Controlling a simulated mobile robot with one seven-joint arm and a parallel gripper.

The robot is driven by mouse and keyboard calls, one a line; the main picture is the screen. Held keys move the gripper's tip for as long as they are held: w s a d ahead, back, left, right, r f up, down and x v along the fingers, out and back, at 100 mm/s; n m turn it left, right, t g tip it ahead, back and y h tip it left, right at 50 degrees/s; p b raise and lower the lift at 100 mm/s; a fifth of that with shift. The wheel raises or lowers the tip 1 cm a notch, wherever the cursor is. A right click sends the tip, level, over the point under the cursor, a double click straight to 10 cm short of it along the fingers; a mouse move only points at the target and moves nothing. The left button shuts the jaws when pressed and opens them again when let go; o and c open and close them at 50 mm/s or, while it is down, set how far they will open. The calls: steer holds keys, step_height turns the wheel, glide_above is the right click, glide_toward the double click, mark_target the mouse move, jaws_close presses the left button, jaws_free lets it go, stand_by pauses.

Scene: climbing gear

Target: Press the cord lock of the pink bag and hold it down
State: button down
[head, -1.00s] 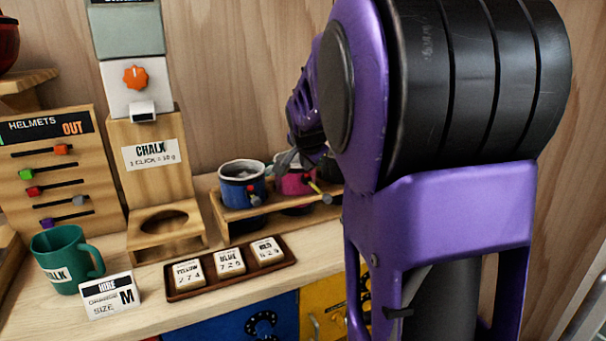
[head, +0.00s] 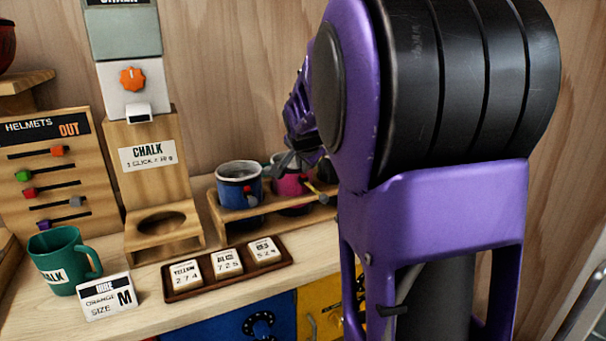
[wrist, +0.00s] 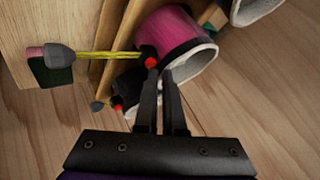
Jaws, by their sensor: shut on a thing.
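The pink bag (wrist: 172,30) has a pale rim and stands in a wooden rack (head: 270,213). It also shows in the head view (head: 288,181), partly behind my gripper. Its cord lock (wrist: 149,55) is small and black with a red button, at the end of a yellow cord (wrist: 105,57). My gripper (wrist: 160,72) has its fingers nearly together at the bag's side, shut on the cord lock. The left fingertip meets the red button; how far the button is pushed in is too small to tell. In the head view my arm hides much of this.
A blue bag (head: 239,188) stands in the rack left of the pink one. A brown tray of number tiles (head: 228,268), a chalk dispenser (head: 140,80), a green mug (head: 60,262) and a hire card (head: 108,297) are on the counter to the left.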

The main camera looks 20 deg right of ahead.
mark_target(303, 179)
steer(key=shift+s+a+f, duration=0.15)
steer(key=shift+a+f, duration=0.1)
steer(key=shift+f, duration=0.6)
stand_by(0.7)
steer(key=shift+d, duration=0.1)
stand_by(1.9)
steer(key=shift+w+d+r+p, duration=0.1)
steer(key=shift+w+r+p, duration=0.1)
steer(key=shift+r, duration=0.2)
steer(key=shift+w+d+r+p, duration=0.1)
steer(key=shift+r+p, duration=0.1)
steer(key=shift+r, duration=0.35)
steer(key=shift+r, duration=0.25)
steer(key=shift+r+p, duration=1.65)
steer(key=shift+r, duration=0.65)
